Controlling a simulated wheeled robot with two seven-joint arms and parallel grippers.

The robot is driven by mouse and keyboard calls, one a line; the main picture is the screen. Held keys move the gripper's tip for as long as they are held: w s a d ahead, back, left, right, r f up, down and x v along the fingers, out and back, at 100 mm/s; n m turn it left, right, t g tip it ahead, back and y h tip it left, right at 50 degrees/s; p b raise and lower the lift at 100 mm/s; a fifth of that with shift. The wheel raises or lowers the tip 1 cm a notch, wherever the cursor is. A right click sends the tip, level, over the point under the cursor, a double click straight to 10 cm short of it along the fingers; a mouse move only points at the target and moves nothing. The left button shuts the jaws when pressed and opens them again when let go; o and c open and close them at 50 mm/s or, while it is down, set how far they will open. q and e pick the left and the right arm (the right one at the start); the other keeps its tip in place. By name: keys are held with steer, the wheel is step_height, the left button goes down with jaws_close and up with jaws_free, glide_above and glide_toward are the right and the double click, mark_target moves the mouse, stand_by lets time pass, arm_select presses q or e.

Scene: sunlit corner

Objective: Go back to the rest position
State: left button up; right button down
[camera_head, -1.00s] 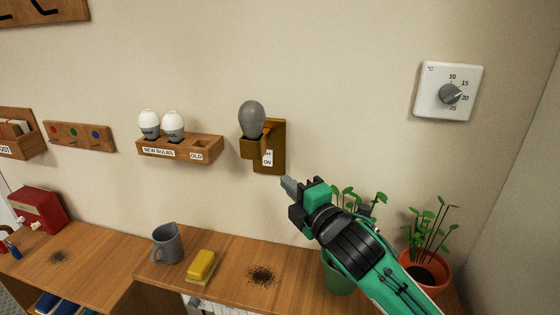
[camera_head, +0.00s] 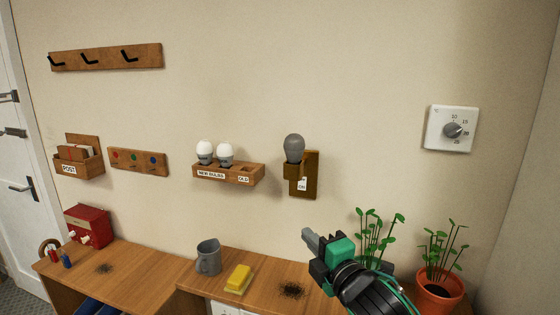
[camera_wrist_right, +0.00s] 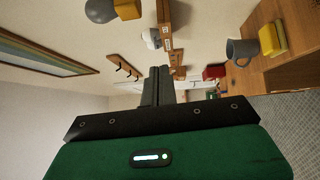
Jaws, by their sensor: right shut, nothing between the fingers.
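My right gripper (camera_head: 308,238), green and black with grey fingers, is shut and empty. In the head view it is in front of the wall, above the desk and below the wall lamp (camera_head: 294,149). In the right wrist view its fingers (camera_wrist_right: 157,85) are together with nothing between them. The lamp's dark grey bulb sits in a wooden holder (camera_head: 310,175) with a switch labelled ON. It also shows at the top of the right wrist view (camera_wrist_right: 101,10). My left gripper is not in view.
A bulb rack (camera_head: 228,173) holds two white bulbs; its OLD slot looks empty. The desk (camera_head: 150,265) carries a grey mug (camera_head: 208,257), a yellow sponge (camera_head: 238,278), dark dirt (camera_head: 291,290) and a red box (camera_head: 88,226). Potted plants (camera_head: 438,290) stand right. A thermostat (camera_head: 451,129) hangs on the wall.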

steer(key=s+d+f+m+g+h, duration=0.2)
steer(key=s+d+f+m, duration=0.15)
steer(key=f, duration=0.45)
steer(key=s+d+f+m+g+h, duration=0.2)
steer(key=s+f+m, duration=0.25)
steer(key=f, duration=0.25)
steer(key=s+d+f+m+g+h, duration=0.25)
steer(key=f+m, duration=0.25)
steer(key=f, duration=0.3)
steer(key=s+d+f+m+g+h, duration=0.1)
steer(key=s+d+f+m+g, duration=0.2)
steer(key=s, duration=0.4)
steer(key=s+d+f+m+g, duration=0.1)
steer(key=s+d+f+m, duration=0.2)
steer(key=s+f, duration=0.3)
steer(key=s+d+f+m+g+h, duration=0.1)
steer(key=s+d+f+m+g, duration=0.2)
steer(key=s, duration=0.6)
step_height(320, 180, down, 32)
steer(key=s+d+f+g, duration=0.2)
steer(key=s+d+f, duration=0.1)
steer(key=s+f, duration=1.6)
steer(key=shift+s+n, duration=0.3)
